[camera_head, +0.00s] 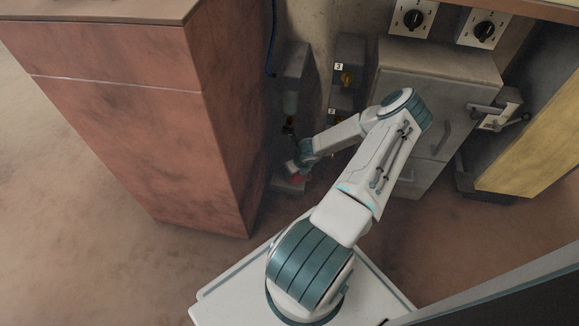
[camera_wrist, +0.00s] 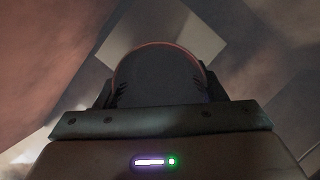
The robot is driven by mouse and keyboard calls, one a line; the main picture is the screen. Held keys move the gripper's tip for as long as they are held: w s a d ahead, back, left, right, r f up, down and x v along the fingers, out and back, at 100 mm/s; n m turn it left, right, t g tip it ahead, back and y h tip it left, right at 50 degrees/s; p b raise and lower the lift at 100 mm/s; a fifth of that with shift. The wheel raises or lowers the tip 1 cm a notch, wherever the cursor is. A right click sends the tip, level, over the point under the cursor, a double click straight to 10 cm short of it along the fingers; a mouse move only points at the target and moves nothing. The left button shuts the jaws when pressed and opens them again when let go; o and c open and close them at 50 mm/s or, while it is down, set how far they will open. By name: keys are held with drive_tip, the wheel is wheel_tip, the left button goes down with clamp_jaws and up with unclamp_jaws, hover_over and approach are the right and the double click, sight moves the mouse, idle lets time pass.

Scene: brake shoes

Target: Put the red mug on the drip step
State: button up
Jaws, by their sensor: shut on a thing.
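The red mug (camera_wrist: 160,72) fills the middle of the wrist view as a dark round shape with a thin reddish rim. My gripper (camera_wrist: 160,96) is shut on it, with dark fingers at both sides. In the head view, my gripper (camera_head: 294,169) is far down in the gap beside the cabinet, and a small red bit of the mug (camera_head: 299,178) shows below it. A pale grey block, which looks like the drip step (camera_head: 287,186), lies just under it. A pale square face (camera_wrist: 190,38) shows behind the mug in the wrist view. I cannot tell whether mug and step touch.
A tall reddish cabinet (camera_head: 130,110) stands close to the left of my gripper. The gap around my gripper is narrow and shadowed.

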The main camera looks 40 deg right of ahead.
drive_tip(key=w+b, duration=0.1)
drive_tip(key=w+f+b, duration=0.1)
drive_tip(key=w, duration=0.1)
drive_tip(key=shift+w+d, duration=0.1)
drive_tip(key=shift+w, duration=0.2)
drive_tip(key=shift+f, duration=0.25)
drive_tip(key=o, duration=1)
drive_tip(key=shift+s+f, duration=0.1)
drive_tip(key=shift+o, duration=0.2)
drive_tip(key=shift+s+r+p, duration=0.15)
drive_tip(key=shift+r+p, duration=0.35)
drive_tip(key=shift+r, duration=0.2)
drive_tip(key=s+a+p, duration=0.1)
drive_tip(key=s+p, duration=0.2)
drive_tip(key=s, duration=0.9)
drive_tip(key=shift+p, duration=0.4)
